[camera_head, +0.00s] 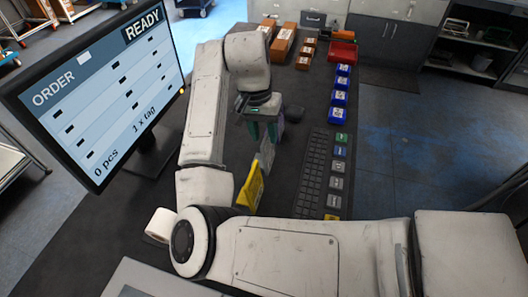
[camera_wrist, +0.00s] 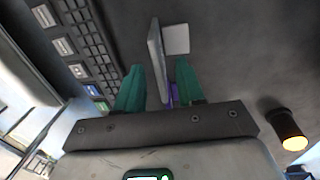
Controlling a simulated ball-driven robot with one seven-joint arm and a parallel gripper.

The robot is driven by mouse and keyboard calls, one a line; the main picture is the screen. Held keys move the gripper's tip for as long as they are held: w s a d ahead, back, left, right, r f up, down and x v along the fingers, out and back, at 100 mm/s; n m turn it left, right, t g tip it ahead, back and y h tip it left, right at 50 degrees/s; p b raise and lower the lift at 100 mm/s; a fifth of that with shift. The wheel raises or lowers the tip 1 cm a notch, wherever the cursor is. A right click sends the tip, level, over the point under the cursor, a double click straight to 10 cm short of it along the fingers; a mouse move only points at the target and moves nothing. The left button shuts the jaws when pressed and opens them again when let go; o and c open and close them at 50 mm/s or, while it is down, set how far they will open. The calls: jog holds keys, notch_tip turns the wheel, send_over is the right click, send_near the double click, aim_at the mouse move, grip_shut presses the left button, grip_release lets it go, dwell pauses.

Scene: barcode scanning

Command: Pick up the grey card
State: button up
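A grey card (camera_head: 266,155) stands upright on the dark desk in the head view, just below my gripper (camera_head: 265,131) and behind a yellow card. In the wrist view a thin grey plate (camera_wrist: 156,55), seen nearly edge-on, lies between the green fingers of my gripper (camera_wrist: 160,85), with gaps on both sides. A paler grey square (camera_wrist: 176,39) shows just right of it; I cannot tell whether it is part of the same card. My gripper is open, and its fingers point down at the desk. A small purple patch (camera_wrist: 172,96) shows between the fingers.
The yellow card (camera_head: 249,188) stands nearer me. A keyboard (camera_head: 311,174) and several labelled tiles (camera_head: 338,166) lie to the right, blue bins (camera_head: 340,98) beyond. Orange boxes (camera_head: 283,44) stand at the back. A monitor (camera_head: 105,85) stands left, a white roll (camera_head: 160,224) near my arm.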

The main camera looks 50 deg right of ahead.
aim_at(268, 149)
jog(key=shift+s+d+f+p, duration=0.1)
jog(key=shift+s+f+p, duration=0.15)
jog(key=shift+f, duration=1.35)
jog(key=shift+s+d+f+p, duration=0.1)
jog(key=shift+s+f, duration=0.1)
jog(key=shift+f, duration=1.35)
grip_shut()
